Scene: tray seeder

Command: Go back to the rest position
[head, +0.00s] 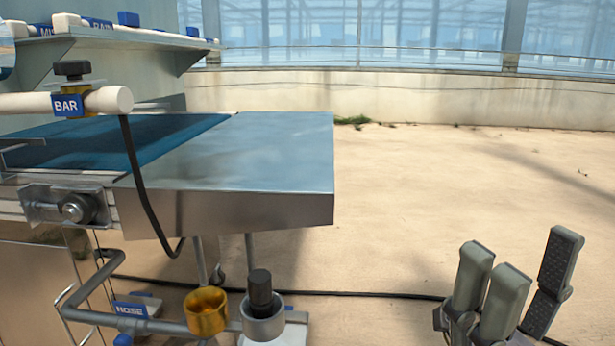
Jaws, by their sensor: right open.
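My right gripper (518,268) is at the lower right of the head view, with its grey, dark-padded fingers pointing up. The fingers are spread apart and nothing is between them. It stands over the bare floor, to the right of the seeder's metal table (265,150) and clear of it. The lower part of this gripper is cut off by the picture's bottom edge. My left gripper is not in the view.
At left are a blue belt (185,128), a white bar (30,104) labelled BAR, and a hanging black cable (140,190). Below the table are a brass cup (206,312) and a grey holder (263,326) with a black piece (260,288). The floor (440,200) at right is open.

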